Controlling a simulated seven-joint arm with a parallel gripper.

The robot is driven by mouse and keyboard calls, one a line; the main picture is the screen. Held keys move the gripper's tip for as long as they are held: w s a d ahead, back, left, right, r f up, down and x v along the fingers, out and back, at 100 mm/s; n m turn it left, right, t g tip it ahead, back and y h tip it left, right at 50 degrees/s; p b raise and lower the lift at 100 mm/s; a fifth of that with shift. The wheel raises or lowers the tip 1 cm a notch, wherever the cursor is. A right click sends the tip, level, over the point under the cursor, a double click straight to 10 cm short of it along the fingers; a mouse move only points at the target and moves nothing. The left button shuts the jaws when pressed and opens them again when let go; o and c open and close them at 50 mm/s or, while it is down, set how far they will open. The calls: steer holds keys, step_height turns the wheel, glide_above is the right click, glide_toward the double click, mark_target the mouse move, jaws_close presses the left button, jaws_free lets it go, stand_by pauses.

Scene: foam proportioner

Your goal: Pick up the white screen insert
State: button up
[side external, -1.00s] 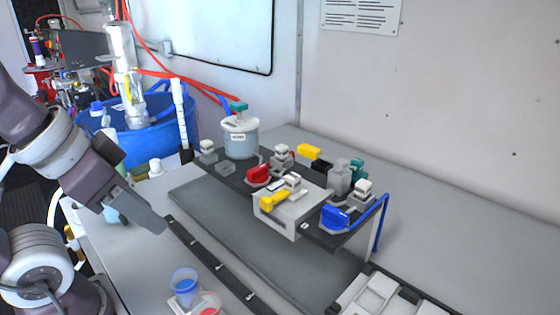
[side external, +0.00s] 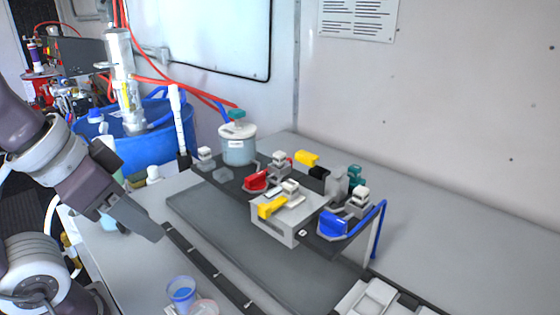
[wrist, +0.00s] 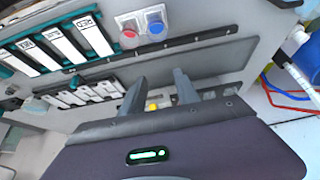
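I cannot tell for certain which piece is the white screen insert. In the wrist view, a dark rack holds several white pieces (wrist: 82,93), left of the fingers. White pieces in a dark tray (side external: 370,298) also show at the bottom right of the side view, partly cut off by the frame. My gripper (wrist: 160,77) has its two grey fingers apart, with nothing seen held between them. In the side view, my gripper (side external: 153,234) hangs over the left part of the bench, well left of that tray.
Labelled white strips (wrist: 66,46) lie in a teal-edged rack. A blue cup (side external: 181,293) stands near the bench front. A raised deck carries a yellow-handled valve (side external: 272,207), a red valve (side external: 255,181) and a blue valve (side external: 333,224). A blue drum (side external: 150,145) stands behind my arm.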

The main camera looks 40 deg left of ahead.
steer(key=shift+o, duration=1.1)
steer(key=w+a+r+m+g+h, duration=0.1)
steer(key=w+r+m+g, duration=0.15)
steer(key=w+r, duration=0.55)
steer(key=m+g+y, duration=0.1)
steer(key=m+g, duration=0.2)
steer(key=m, duration=1.3)
glide_above(280, 153)
steer(key=shift+n, duration=0.25)
step_height(280, 153, down, 6)
steer(key=shift+s+a+f, duration=0.1)
steer(key=shift+a+f, duration=0.05)
step_height(280, 153, down, 6)
steer(key=shift+r, duration=0.1)
jaws_close()
